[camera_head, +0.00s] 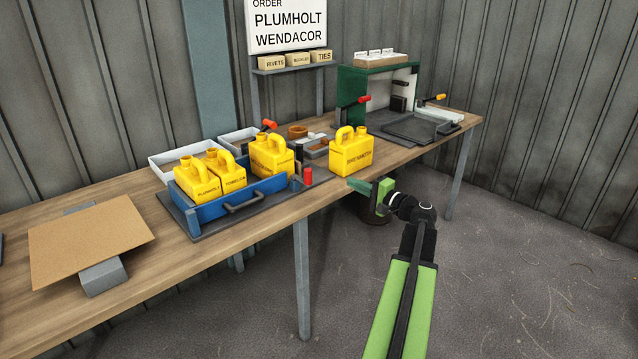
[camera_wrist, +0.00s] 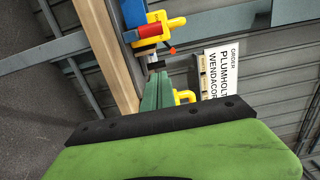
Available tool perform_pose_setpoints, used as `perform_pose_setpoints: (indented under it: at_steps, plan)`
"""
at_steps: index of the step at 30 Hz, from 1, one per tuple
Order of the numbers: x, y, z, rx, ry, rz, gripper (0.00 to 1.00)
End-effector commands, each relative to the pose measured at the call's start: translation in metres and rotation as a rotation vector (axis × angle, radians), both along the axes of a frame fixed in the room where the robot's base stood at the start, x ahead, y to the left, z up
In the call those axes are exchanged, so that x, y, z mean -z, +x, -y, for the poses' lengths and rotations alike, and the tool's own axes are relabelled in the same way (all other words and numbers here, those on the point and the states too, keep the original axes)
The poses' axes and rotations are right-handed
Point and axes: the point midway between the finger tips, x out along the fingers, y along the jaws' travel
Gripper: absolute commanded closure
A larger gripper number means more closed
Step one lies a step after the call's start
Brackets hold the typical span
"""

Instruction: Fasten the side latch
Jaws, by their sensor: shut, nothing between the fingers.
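A blue tray (camera_head: 235,203) with a dark front handle sits on the bench and holds yellow jerry cans (camera_head: 198,183). A red upright handle (camera_head: 308,176) stands at the tray's right end, likely the side latch; its exact state cannot be told. It looks large and red in the wrist view (camera_wrist: 148,31). Another red-tipped lever (camera_head: 269,125) rises behind the tray. My gripper (camera_head: 352,183) is shut and empty, in front of the bench edge, right of the red handle and apart from it. Its teal fingers (camera_wrist: 157,90) point toward the tray in the wrist view.
A single yellow can (camera_head: 350,155) stands on the bench right of the tray, close behind my gripper. A green-framed station (camera_head: 370,85) with red and orange levers stands farther right. A cardboard sheet (camera_head: 90,240) lies at left. The bench front edge is near my gripper.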

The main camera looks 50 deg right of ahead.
Motion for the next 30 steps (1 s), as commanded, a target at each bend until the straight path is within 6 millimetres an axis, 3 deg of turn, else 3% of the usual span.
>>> perform_pose_setpoints:
  at_steps: [5, 8, 20, 24, 30]
  plan:
    - [0.0, 0.004, 0.0, -0.002, -0.001, -0.001, 1.0]
    - [0.0, 0.017, 0.0, -0.003, -0.001, -0.002, 1.0]
    - [0.0, 0.102, 0.003, -0.004, -0.001, -0.002, 1.0]
    - [0.0, 0.105, -0.023, -0.002, -0.001, -0.002, 1.0]
    - [0.001, 0.11, -0.036, 0.0, -0.001, -0.002, 1.0]
